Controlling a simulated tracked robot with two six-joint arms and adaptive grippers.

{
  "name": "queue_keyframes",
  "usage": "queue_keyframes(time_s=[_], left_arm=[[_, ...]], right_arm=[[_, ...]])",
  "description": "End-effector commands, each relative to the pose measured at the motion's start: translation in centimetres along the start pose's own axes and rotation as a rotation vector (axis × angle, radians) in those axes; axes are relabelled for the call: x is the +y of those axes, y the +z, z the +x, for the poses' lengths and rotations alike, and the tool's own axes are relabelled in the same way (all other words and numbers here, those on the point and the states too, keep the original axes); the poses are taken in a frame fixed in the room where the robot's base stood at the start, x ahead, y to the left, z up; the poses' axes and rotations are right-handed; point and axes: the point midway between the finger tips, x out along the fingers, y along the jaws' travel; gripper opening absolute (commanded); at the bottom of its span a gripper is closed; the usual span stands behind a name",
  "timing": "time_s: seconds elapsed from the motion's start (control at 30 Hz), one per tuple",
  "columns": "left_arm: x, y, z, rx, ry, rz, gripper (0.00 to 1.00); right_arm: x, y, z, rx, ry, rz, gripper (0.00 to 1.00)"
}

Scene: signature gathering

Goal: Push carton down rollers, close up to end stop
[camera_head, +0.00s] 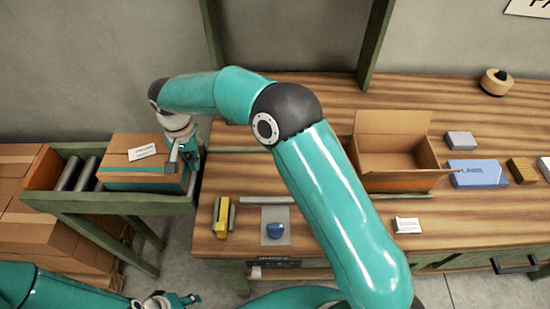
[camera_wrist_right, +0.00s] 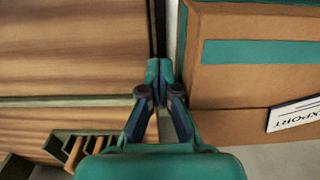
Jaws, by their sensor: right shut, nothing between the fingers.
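The taped cardboard carton (camera_head: 145,178) with a white label sits on the roller stand at the left. Bare rollers (camera_head: 70,174) show between it and the orange end board (camera_head: 43,168), which looks like the end stop. My right gripper (camera_head: 174,163) is shut and empty at the carton's right side. In the right wrist view the shut fingertips (camera_wrist_right: 159,72) are beside the carton (camera_wrist_right: 255,85), with a narrow gap at its edge; contact is unclear. My left gripper (camera_head: 180,299) is low at the bottom edge, away from the carton; its opening is unclear.
The green stand rail (camera_head: 110,203) runs in front of the carton. The wooden workbench (camera_head: 240,165) lies close to its right. An open box (camera_head: 395,155), a yellow tool (camera_head: 221,218) and a blue stamp-like thing (camera_head: 275,230) are on the bench. Stacked cartons (camera_head: 20,230) stand at far left.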

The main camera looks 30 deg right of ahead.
Motion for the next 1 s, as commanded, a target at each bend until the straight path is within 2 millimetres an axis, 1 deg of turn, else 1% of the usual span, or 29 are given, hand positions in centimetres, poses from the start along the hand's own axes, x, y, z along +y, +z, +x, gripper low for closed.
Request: queue_keyframes(time_s=[0.03, 0.5, 0.67, 1.0], left_arm=[[0.2, 0.0, -0.7, 0.000, 0.000, 0.000, 0.40], [1.5, 0.0, -4.2, 0.000, 0.000, 0.000, 0.40], [1.6, 0.0, -4.5, 0.000, 0.000, 0.000, 0.40], [1.6, 0.0, -4.4, 0.000, 0.000, 0.000, 0.40]], right_arm=[[-0.6, 0.1, -0.3, -0.001, 0.000, -0.001, 0.00], [-5.6, 0.0, -0.3, -0.001, 0.001, -0.001, 0.00], [-6.3, 0.0, 0.0, 0.000, 0.001, -0.001, 0.00], [-6.3, 0.0, 0.1, 0.000, 0.001, 0.001, 0.00]])
